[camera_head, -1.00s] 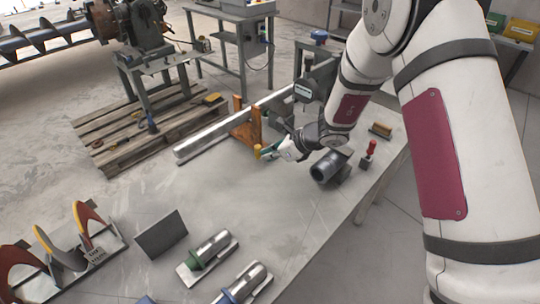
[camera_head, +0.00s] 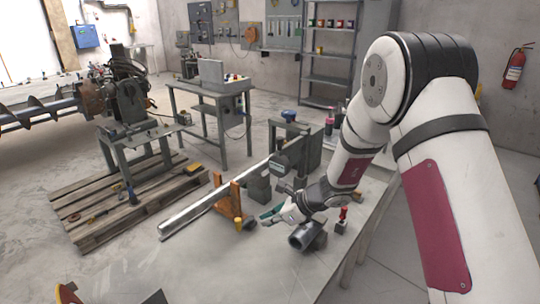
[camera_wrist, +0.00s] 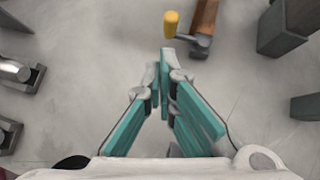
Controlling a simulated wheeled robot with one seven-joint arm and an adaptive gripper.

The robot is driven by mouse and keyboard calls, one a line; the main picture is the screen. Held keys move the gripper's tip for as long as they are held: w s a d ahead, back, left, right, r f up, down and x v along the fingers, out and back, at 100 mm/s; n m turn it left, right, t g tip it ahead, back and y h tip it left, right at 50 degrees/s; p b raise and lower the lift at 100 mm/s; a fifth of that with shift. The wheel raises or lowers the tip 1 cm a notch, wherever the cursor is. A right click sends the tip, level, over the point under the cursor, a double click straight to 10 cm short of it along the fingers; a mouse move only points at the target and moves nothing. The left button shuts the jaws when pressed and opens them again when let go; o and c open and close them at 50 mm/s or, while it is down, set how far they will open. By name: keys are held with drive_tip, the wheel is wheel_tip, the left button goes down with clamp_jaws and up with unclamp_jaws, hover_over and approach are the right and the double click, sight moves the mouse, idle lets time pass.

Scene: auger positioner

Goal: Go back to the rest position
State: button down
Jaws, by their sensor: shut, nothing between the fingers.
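My gripper (camera_head: 268,217) is above the grey workbench (camera_head: 205,275), near the steel rail (camera_head: 205,207) and the orange bracket (camera_head: 229,201). In the wrist view its teal fingers (camera_wrist: 163,62) come together at the tips with nothing between them. A yellow-ended part (camera_wrist: 170,24) lies just beyond the fingertips, apart from them. My arm reaches in from the right.
A red-knobbed block (camera_head: 342,220) stands near the bench's right edge. A wooden pallet (camera_head: 95,220) with a machine stand is at left. A second table (camera_head: 213,97), a shelf (camera_head: 330,50) and a fire extinguisher (camera_head: 515,66) are behind.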

drive_tip(key=s+d+r+n+g+h, duration=0.1)
drive_tip(key=s+d+r+n, duration=0.2)
drive_tip(key=s+r+n, duration=0.55)
drive_tip(key=s+d+r+n+h, duration=0.1)
drive_tip(key=s+d+r+n, duration=0.15)
drive_tip(key=s+r, duration=0.65)
drive_tip(key=s+d+r+n+t+h, duration=0.1)
drive_tip(key=s+d+r+n+h, duration=0.2)
drive_tip(key=s+d, duration=0.5)
drive_tip(key=s+d+r+n+h, duration=0.4)
drive_tip(key=s+d+r+n, duration=0.1)
drive_tip(key=s+d+n, duration=0.2)
drive_tip(key=shift+s+d+n+t, duration=0.4)
drive_tip(key=shift+s+n, duration=0.3)
drive_tip(key=shift+s, duration=0.45)
